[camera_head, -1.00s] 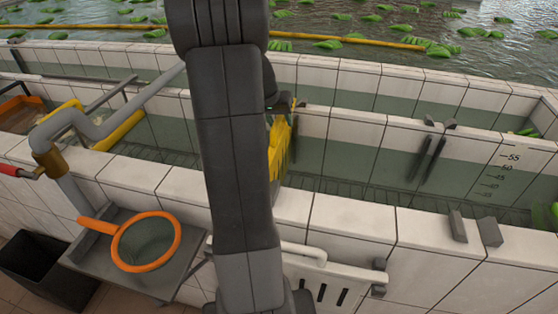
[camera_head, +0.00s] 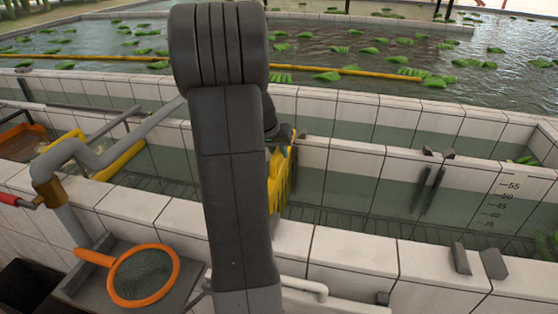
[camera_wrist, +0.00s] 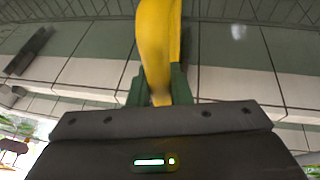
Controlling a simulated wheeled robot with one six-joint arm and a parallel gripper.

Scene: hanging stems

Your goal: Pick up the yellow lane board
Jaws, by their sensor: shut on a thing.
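The yellow lane board (camera_head: 280,182) is upright in the tiled channel, at the divider wall, just right of my arm in the head view. My arm hides its left part. In the wrist view the yellow board (camera_wrist: 155,45) runs up from between the two dark green fingers of my gripper (camera_wrist: 158,88). The fingers are shut on its near end. In the head view my gripper (camera_head: 284,134) is mostly hidden behind my arm, at the board's top. Whether the board touches the channel floor or wall cannot be told.
An orange-rimmed net (camera_head: 143,276) lies on a grey shelf at the lower left. A grey pipe (camera_head: 110,157) bends over the left channel, with another yellow piece (camera_head: 121,160) near it. Dark brackets (camera_head: 429,185) sit on the divider wall. The channel to the right is open.

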